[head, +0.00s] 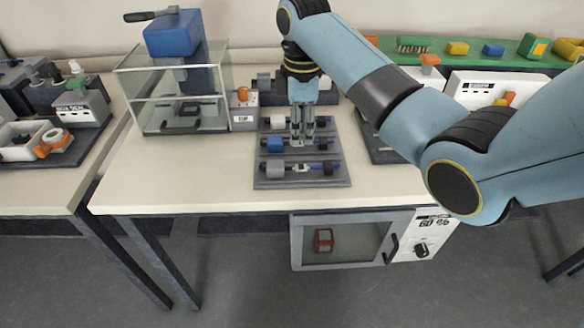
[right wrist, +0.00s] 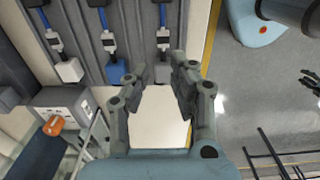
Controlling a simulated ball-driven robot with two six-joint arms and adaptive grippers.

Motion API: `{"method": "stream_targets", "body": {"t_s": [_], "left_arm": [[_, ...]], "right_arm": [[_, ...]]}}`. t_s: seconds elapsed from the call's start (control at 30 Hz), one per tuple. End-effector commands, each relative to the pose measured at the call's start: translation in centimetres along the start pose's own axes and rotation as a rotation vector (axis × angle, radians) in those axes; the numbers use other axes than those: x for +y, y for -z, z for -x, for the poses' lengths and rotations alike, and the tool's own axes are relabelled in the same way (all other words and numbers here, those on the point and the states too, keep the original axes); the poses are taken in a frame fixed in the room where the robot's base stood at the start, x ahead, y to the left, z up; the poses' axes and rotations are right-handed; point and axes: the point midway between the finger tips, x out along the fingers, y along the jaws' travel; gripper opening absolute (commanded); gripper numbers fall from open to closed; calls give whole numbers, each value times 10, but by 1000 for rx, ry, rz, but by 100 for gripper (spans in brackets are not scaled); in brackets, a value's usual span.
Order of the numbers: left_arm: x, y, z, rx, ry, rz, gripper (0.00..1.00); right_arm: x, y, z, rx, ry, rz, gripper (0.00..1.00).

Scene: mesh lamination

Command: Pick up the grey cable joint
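A dark tray (head: 259,183) holds three cable joints in rows. The middle one has a blue block (head: 275,144), and the back one a whitish block (head: 277,122). My right gripper (head: 302,143) points down above the tray. In the right wrist view its fingers (right wrist: 160,76) are apart, with the front joint (right wrist: 163,36) running between and beyond them. No joint appears gripped.
A glass-walled press (head: 140,98) with a blue head stands left of the tray, with a stop-button box (head: 243,118) between them. A white oven (head: 345,242) sits below the table. Bare table (head: 190,180) lies left and front. My right arm spans the right side.

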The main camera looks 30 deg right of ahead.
Motion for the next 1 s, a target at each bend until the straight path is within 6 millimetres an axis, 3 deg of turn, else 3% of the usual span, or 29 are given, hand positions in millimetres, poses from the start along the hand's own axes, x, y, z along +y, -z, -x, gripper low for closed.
{"method": "stream_targets", "body": {"t_s": [0.13,0.37,0.63,0.93,1.0], "left_arm": [[0,0,-2,0,0,0,40],[0,0,-3,0,1,0,40],[0,0,-5,0,1,0,40],[0,-1,-5,-1,1,0,40],[0,-1,-5,-1,1,0,40]], "right_arm": [[-2,0,-28,-2,5,0,23],[-2,0,-49,0,2,0,23],[-5,0,-89,-1,2,-1,23],[-5,0,-96,0,0,-1,23],[-5,0,-96,0,0,-1,17]]}}
